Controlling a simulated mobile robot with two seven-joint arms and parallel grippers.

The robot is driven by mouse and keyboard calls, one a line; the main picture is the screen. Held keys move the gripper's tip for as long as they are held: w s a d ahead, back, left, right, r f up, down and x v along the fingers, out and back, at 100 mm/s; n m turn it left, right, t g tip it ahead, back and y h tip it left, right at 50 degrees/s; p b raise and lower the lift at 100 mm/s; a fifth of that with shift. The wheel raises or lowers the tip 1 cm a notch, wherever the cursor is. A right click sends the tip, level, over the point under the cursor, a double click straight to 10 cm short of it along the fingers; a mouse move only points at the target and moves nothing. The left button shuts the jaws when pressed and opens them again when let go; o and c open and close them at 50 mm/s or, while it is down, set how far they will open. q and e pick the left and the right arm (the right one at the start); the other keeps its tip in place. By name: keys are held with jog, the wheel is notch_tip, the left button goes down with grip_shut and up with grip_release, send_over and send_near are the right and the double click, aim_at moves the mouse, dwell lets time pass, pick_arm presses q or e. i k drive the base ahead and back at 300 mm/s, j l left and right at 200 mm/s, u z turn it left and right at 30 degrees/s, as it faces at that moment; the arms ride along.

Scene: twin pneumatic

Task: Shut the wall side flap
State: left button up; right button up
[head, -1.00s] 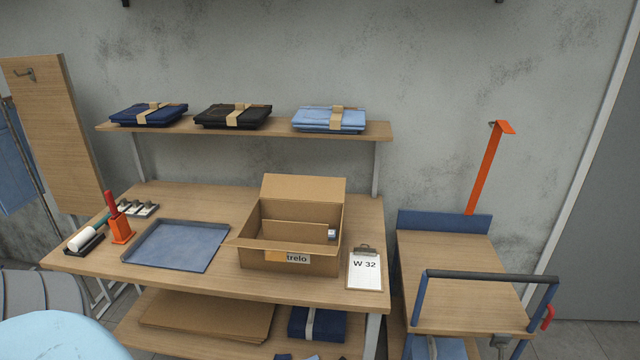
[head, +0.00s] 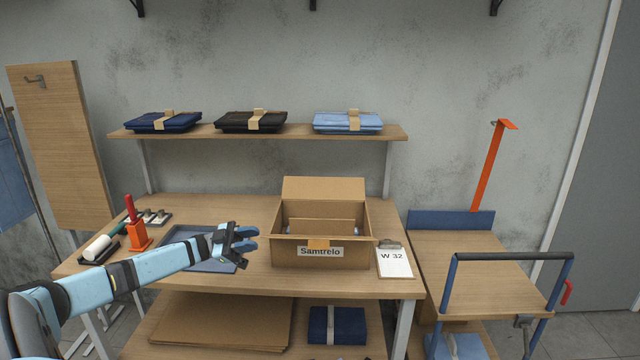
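An open cardboard box (head: 320,240) labelled "Samtrelo" sits on the wooden table. Its wall side flap (head: 324,188) stands up at the back, leaning toward the wall. A shorter cardboard edge shows inside the box; what lies under it is mostly hidden. My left gripper (head: 248,240) is over the blue tray, left of the box and apart from it. My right gripper is not in the picture.
The blue tray (head: 170,237) lies left of the box. A clipboard (head: 395,262) marked "W 32" lies to its right. A shelf (head: 290,132) with folded garments runs above. A trolley (head: 480,265) stands at the right.

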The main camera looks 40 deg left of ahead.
aim_at(294, 187)
jog(key=i+j, duration=1)
jog(key=j, duration=0.25)
jog(key=i+j, duration=0.45)
jog(key=j, duration=0.15)
